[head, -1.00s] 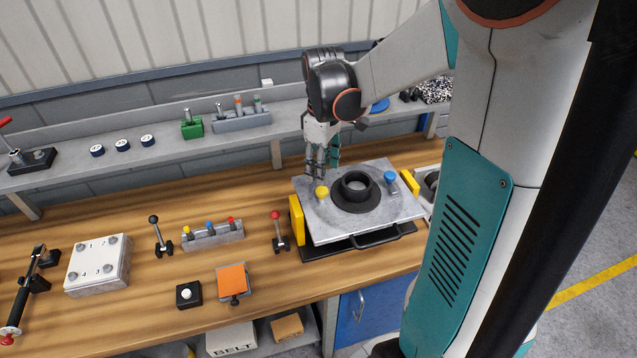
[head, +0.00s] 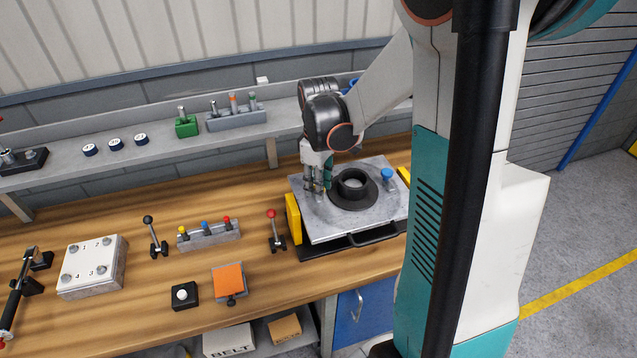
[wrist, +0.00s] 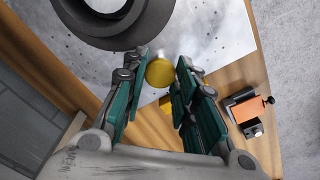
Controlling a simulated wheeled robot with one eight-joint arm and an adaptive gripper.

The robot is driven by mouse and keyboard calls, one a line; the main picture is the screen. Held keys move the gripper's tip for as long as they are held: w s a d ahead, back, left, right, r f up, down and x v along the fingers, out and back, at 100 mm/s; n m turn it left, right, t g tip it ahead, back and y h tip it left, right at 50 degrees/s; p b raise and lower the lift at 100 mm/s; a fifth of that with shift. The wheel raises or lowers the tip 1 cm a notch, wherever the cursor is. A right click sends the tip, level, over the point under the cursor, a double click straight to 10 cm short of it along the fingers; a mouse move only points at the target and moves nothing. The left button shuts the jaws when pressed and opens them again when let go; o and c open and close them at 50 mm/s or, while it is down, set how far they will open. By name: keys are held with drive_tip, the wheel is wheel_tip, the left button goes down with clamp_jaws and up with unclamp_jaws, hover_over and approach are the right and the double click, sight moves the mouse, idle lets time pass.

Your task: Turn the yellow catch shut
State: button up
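The yellow catch (wrist: 160,73) shows from above in the wrist view as a round yellow knob at the edge of the grey pallet plate (wrist: 215,35). My gripper (wrist: 162,62) is open, with one finger on each side of the knob and a small gap visible. In the head view my gripper (head: 318,191) points down at the plate's left part (head: 325,228) and mostly hides the yellow catch. A blue catch (head: 387,175) stands at the right side of the plate. A black ring-shaped hub (head: 353,190) sits between them.
Yellow blocks flank the plate, one at its left (head: 293,218). A red-knobbed lever (head: 274,228) stands just left of it. An orange pad (head: 229,278) and a white button box (head: 184,295) lie nearer the front. A shelf (head: 75,165) runs behind the bench.

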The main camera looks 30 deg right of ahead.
drive_tip(key=shift+m, duration=0.3)
drive_tip(key=shift+c, duration=0.2)
drive_tip(key=m+b, duration=0.1)
drive_tip(key=m, duration=0.7)
drive_tip(key=shift+m+b, duration=0.35)
drive_tip(key=shift+m, duration=0.05)
drive_tip(key=m, duration=0.4)
drive_tip(key=shift+m, duration=0.3)
drive_tip(key=shift+m+b, duration=0.4)
drive_tip(key=shift+m, duration=1.5)
drive_tip(key=o, duration=1.1)
drive_tip(key=shift+r, duration=0.1)
